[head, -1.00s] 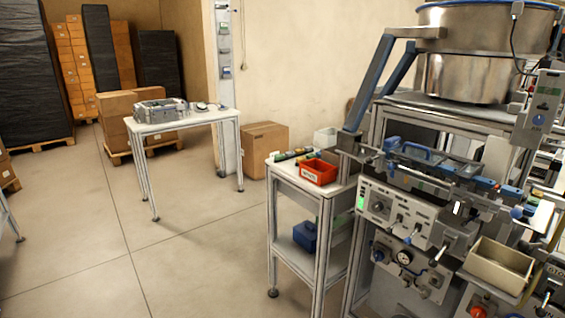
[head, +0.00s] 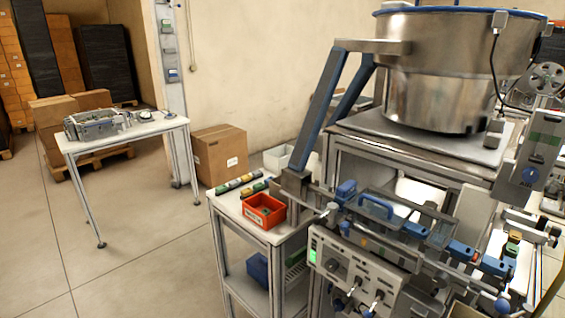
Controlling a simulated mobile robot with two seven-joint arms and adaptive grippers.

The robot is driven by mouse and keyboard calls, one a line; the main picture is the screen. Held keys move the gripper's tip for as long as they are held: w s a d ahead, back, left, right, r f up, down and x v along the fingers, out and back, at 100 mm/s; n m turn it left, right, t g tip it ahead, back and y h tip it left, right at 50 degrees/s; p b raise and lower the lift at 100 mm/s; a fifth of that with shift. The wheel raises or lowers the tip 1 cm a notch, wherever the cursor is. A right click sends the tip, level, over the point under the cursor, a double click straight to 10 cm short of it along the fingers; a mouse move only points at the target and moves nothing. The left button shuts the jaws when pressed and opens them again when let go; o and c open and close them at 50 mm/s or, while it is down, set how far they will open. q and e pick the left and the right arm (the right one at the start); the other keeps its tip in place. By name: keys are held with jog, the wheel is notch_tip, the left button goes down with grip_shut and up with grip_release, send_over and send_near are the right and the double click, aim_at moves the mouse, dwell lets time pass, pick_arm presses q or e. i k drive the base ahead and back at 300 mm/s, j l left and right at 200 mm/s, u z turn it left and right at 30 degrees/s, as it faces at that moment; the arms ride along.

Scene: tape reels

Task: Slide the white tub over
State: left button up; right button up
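A white tub (head: 276,158) stands at the back of the small side table (head: 229,205), behind a red bin (head: 264,211). The machine's blue-grey slanted post passes just right of it and hides part of its right side. Neither of my grippers is in the head view.
Dark strips with coloured parts (head: 240,184) lie on the side table in front of the tub. A machine with a large steel bowl (head: 440,75) fills the right. A cardboard box (head: 220,155) sits on the floor behind. Open floor (head: 150,245) lies to the left.

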aim_at(275, 159)
jog(key=i+j+u, duration=0.4)
jog(key=i+j, duration=0.2)
jog(key=i+j+u, duration=0.4)
jog(key=i+u, duration=0.15)
jog(key=i, duration=0.15)
jog(key=i+j+u, duration=0.1)
jog(key=i+u, duration=0.2)
jog(key=i+j, duration=0.15)
jog(key=i, duration=0.55)
jog(key=i+j+z, duration=0.15)
jog(key=i, duration=0.6)
jog(key=i+z, duration=0.2)
jog(key=z, duration=0.2)
jog(key=i+j+z, duration=0.2)
jog(key=z, duration=0.25)
jog(key=i+j+z, duration=0.2)
jog(key=z, duration=0.2)
jog(key=i+z, duration=0.15)
jog(key=z, duration=0.35)
jog(key=i+j+z, duration=0.1)
jog(key=z, duration=0.35)
jog(key=j+z, duration=0.2)
jog(key=z, duration=0.3)
jog(key=i+j+z, duration=0.1)
jog(key=z, duration=0.35)
jog(key=i+j+z, duration=0.15)
jog(key=z, duration=0.3)
jog(key=i+j+z, duration=0.15)
jog(key=z, duration=0.3)
jog(key=j, duration=0.1)
